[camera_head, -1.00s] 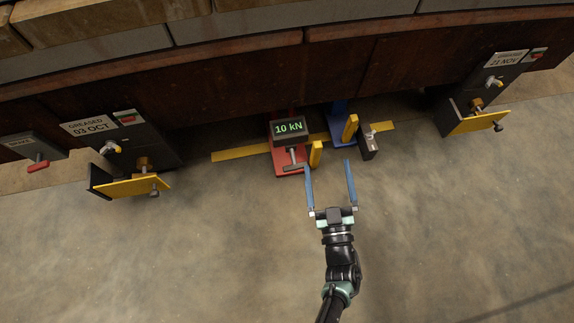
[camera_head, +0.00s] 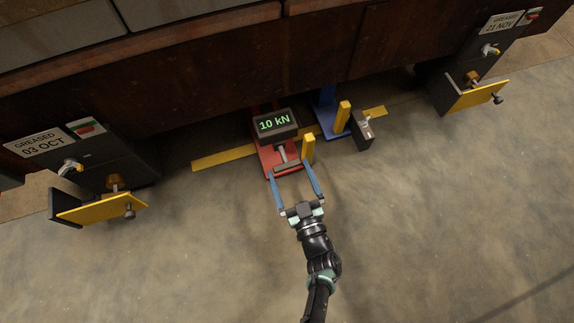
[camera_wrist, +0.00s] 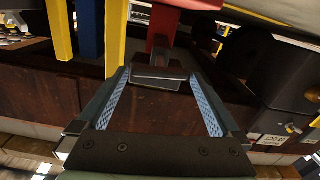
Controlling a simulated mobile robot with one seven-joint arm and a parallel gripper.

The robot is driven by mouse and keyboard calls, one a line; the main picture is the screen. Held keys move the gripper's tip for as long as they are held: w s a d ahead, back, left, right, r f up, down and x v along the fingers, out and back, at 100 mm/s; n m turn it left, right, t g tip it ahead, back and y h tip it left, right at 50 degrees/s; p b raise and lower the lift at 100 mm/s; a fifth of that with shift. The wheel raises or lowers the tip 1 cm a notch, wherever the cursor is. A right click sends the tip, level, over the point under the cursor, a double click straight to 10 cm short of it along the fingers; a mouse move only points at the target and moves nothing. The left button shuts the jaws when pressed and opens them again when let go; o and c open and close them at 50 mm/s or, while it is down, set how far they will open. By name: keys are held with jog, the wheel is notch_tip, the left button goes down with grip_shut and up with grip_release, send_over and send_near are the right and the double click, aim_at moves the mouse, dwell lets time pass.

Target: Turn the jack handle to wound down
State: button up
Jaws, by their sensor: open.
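The red jack (camera_head: 268,158) stands on the floor at the foot of the dark beam, with a box reading "10 kN" (camera_head: 275,123) on it. Its grey T-shaped handle (camera_head: 287,168) points out toward me, crossbar lying sideways. My gripper (camera_head: 289,171) is open, its two blue fingers reaching to either side of the crossbar. In the wrist view the crossbar (camera_wrist: 160,80) sits between the fingertips (camera_wrist: 159,77), with a gap showing on each side. The red jack (camera_wrist: 163,22) also shows there behind the handle. I cannot tell how deep the crossbar lies between the fingers.
A yellow post (camera_head: 309,149) stands close right of the handle. A blue jack (camera_head: 328,112) with another yellow post (camera_head: 342,117) and a grey box (camera_head: 362,130) is further right. Yellow-flapped units stand left (camera_head: 103,209) and right (camera_head: 477,96). The floor in front is clear.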

aim_at(284, 156)
jog(key=shift+b+x, duration=0.3)
jog(key=shift+x, duration=1.05)
jog(key=c, duration=1.1)
